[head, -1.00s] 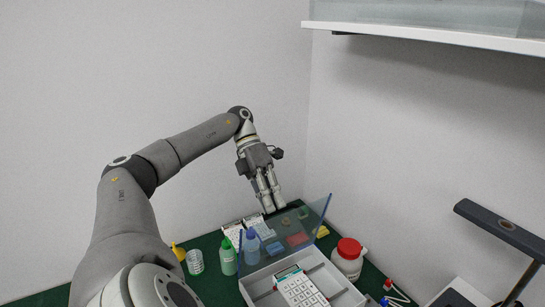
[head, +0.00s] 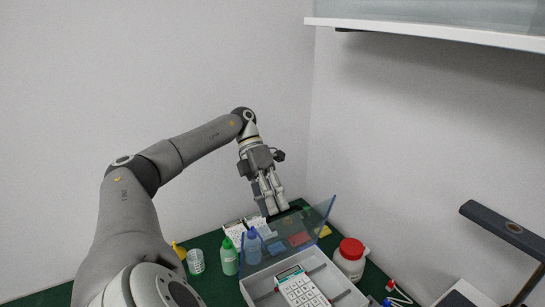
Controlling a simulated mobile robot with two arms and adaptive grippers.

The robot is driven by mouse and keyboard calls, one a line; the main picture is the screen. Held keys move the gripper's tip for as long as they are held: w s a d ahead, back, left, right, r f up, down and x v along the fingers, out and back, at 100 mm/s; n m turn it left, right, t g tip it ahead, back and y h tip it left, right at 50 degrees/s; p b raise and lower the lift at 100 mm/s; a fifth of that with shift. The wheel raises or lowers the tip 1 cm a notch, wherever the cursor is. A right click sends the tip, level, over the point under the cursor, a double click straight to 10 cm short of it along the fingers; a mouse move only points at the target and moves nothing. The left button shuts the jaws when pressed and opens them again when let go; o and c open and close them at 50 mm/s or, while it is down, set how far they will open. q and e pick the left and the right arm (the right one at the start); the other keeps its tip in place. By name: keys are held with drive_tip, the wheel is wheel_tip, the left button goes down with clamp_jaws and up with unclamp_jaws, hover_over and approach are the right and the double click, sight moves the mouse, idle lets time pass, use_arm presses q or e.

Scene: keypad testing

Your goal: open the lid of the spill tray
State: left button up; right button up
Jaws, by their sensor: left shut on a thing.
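The spill tray (head: 349,299) is a white, divided open box at the bottom middle of the head view, with a white keypad (head: 299,288) in it. Its lid (head: 318,221) is a see-through bluish panel with blue side edges, standing raised and tilted at the tray's far side. My left gripper (head: 273,211) comes down from above, its fingers close together at the lid's upper edge, shut on the lid. The exact contact at the fingertips is small and hard to make out. My right gripper is not in view.
A lamp (head: 505,231) and a wall shelf (head: 430,37) are on the right.

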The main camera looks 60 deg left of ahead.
use_arm(q)
wheel_tip(320, 180, up, 10)
drive_tip(key=shift+d+f, duration=0.15)
drive_tip(key=shift+f, duration=0.1)
idle(0.3)
idle(0.8)
